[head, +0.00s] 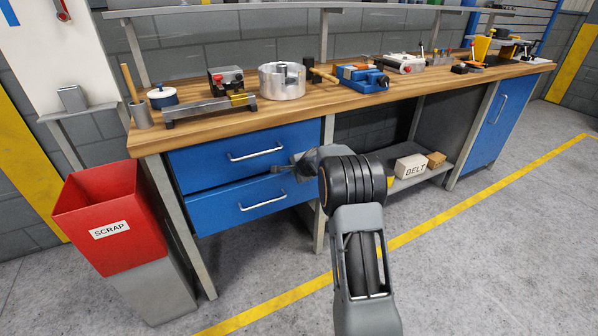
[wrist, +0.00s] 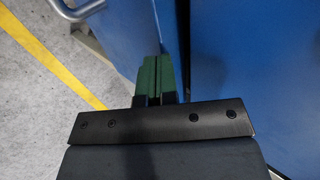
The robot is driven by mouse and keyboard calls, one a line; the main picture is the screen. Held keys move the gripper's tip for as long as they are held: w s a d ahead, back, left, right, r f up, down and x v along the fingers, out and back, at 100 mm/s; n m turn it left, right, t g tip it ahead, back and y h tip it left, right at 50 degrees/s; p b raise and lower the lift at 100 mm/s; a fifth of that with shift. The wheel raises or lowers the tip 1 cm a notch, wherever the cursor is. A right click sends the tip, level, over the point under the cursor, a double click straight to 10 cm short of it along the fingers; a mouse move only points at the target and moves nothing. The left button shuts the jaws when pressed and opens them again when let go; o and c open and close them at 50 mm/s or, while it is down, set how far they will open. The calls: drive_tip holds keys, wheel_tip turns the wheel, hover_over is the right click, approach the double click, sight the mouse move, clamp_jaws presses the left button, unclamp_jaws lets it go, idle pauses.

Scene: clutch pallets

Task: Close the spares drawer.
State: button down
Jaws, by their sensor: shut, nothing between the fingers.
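Two blue drawers sit under the left end of the bench, an upper drawer (head: 215,157) and a lower drawer (head: 225,203), each with a silver bar handle. No label shows which one is the spares drawer. The lower drawer appears to stand out a little, with a dark gap above its front. My gripper (head: 280,167) is at the right end of the drawers, near the gap between them. In the wrist view its green fingertips (wrist: 157,75) are together and empty, beside a blue panel with a handle (wrist: 118,32) and another blue panel (wrist: 240,60). Contact cannot be told.
A red scrap bin (head: 90,205) stands left of the drawers. The wooden benchtop (head: 230,122) carries tools and a metal cylinder (head: 282,80). A box marked BELT (head: 410,167) sits on the lower shelf. The floor (head: 470,240) in front is clear.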

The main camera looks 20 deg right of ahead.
drive_tip(key=shift+w+a, duration=0.15)
drive_tip(key=shift+w, duration=0.75)
drive_tip(key=shift+r, duration=0.1)
